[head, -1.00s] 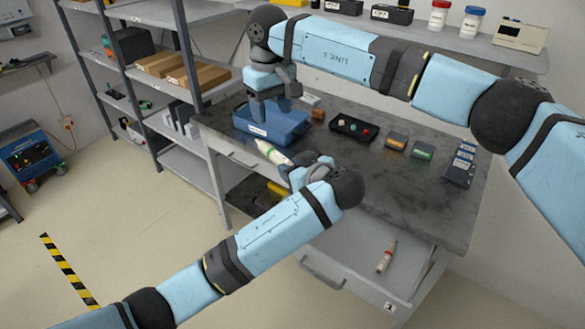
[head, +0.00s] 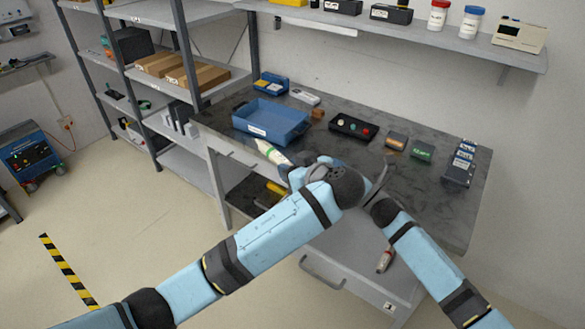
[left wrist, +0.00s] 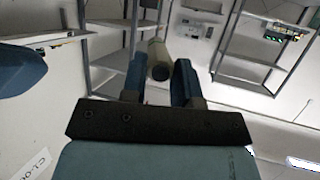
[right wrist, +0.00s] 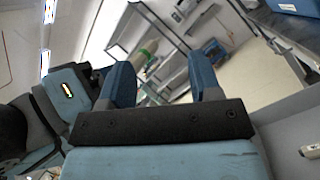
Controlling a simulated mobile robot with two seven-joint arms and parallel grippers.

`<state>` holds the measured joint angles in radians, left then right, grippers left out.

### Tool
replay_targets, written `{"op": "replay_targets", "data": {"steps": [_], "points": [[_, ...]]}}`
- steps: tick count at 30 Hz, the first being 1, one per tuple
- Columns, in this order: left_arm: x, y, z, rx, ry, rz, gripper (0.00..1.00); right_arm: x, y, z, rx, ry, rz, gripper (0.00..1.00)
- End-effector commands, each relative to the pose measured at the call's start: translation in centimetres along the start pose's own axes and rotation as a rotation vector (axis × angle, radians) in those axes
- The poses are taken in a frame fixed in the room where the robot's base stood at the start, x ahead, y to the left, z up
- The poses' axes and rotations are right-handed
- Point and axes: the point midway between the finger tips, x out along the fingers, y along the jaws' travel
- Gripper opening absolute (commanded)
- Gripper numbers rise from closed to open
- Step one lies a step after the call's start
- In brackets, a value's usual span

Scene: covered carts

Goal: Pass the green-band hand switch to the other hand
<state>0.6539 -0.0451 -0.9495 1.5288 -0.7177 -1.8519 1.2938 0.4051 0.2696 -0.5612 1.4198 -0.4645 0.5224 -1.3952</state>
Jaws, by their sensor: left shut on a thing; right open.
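The green-band hand switch (head: 268,151) is a pale stick with a green band, held tilted in front of the blue bin in the head view. My left gripper (head: 292,170) is shut on its lower end. The left wrist view shows the switch end-on (left wrist: 158,62) between the fingers. My right gripper (right wrist: 162,60) is open and empty. In the right wrist view the switch (right wrist: 147,58) shows beyond and between its fingers; I cannot tell the gap. In the head view my right fingers are hidden behind my left wrist.
A blue bin (head: 250,128), a black tray with coloured buttons (head: 353,127) and several small boxes stand on the dark worktop (head: 430,200). A second stick, red-marked (head: 386,258), lies lower, beside my right arm. Shelves (head: 160,62) stand at the left.

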Motion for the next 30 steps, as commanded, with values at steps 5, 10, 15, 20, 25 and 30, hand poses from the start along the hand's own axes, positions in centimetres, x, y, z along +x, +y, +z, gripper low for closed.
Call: {"op": "replay_targets", "data": {"steps": [5,10,15,20,25,30], "points": [[0.0,0.0,0.0,0.0,0.0,0.0,0.02,-7.6,-0.7,-6.3,0.569,-0.174,-0.222,0.58],[0.0,0.0,0.0,0.0,0.0,0.0,0.02,-15.4,-0.4,-11.3,1.071,-0.385,-0.409,0.58],[0.0,0.0,0.0,0.0,0.0,0.0,0.02,-23.3,1.2,-15.9,1.509,-0.636,-0.567,0.58],[0.0,0.0,0.0,0.0,0.0,0.0,0.02,-29.9,3.6,-19.5,1.836,-0.89,-0.682,0.58],[0.0,0.0,0.0,0.0,0.0,0.0,0.02,-34.6,6.1,-21.9,2.05,-1.106,-0.751,0.58],[0.0,0.0,0.0,0.0,0.0,0.0,0.02,-36.6,7.2,-22.8,2.136,-1.211,-0.777,0.58]]}}
